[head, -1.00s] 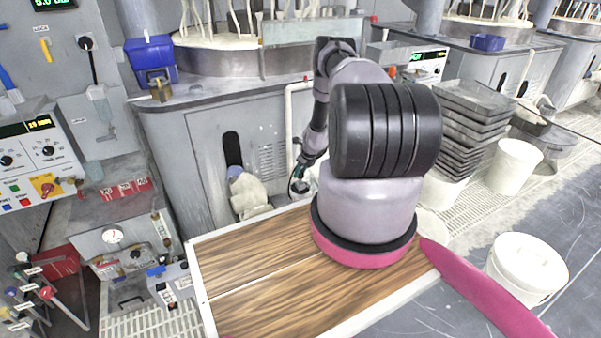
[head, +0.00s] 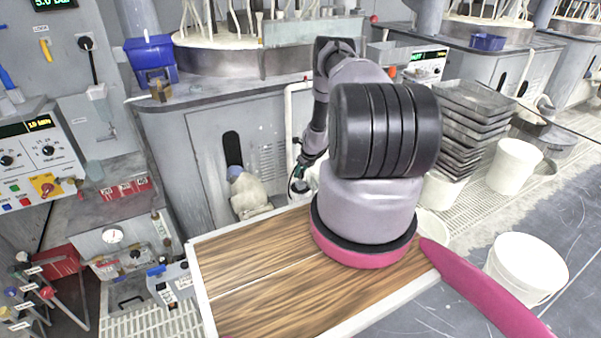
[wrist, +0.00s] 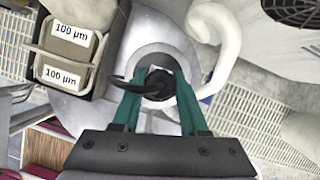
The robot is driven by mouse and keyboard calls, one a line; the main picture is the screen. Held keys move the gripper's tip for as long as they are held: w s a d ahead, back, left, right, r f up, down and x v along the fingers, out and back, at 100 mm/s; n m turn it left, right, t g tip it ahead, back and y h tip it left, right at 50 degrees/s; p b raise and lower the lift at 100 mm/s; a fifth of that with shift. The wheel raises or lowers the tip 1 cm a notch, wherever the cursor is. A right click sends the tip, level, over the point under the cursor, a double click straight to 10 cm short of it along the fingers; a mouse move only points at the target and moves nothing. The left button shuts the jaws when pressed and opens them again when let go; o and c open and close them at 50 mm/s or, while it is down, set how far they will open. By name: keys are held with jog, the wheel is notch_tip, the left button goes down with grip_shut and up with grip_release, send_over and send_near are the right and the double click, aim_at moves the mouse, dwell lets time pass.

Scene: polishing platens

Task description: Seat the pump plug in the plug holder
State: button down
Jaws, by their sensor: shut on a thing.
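In the wrist view, my gripper (wrist: 161,78) has two teal fingers shut on the black pump plug (wrist: 157,88). A black cable loops from the plug to the left. Behind the plug is a round grey part with a dark ring (wrist: 153,60); I cannot tell whether it is the plug holder, or whether the plug touches it. In the head view, my gripper (head: 299,187) is small and low in front of the grey cabinet, partly hidden by my arm. The plug is too small to make out clearly there.
Beside the plug in the wrist view are a holder with "100 µm" labels (wrist: 70,42) on the left and a thick white hose (wrist: 215,45) on the right. In the head view, a pale sack-like object (head: 248,190) stands left of my gripper, with stacked trays (head: 470,120) to the right.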

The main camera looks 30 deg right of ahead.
aim_at(301, 177)
jog(key=shift+f, duration=0.5)
jog(key=shift+f, duration=0.3)
jog(key=shift+f, duration=0.35)
jog(key=shift+f, duration=0.3)
jog(key=shift+f, duration=0.1)
jog(key=shift+c, duration=1.8)
grip_release()
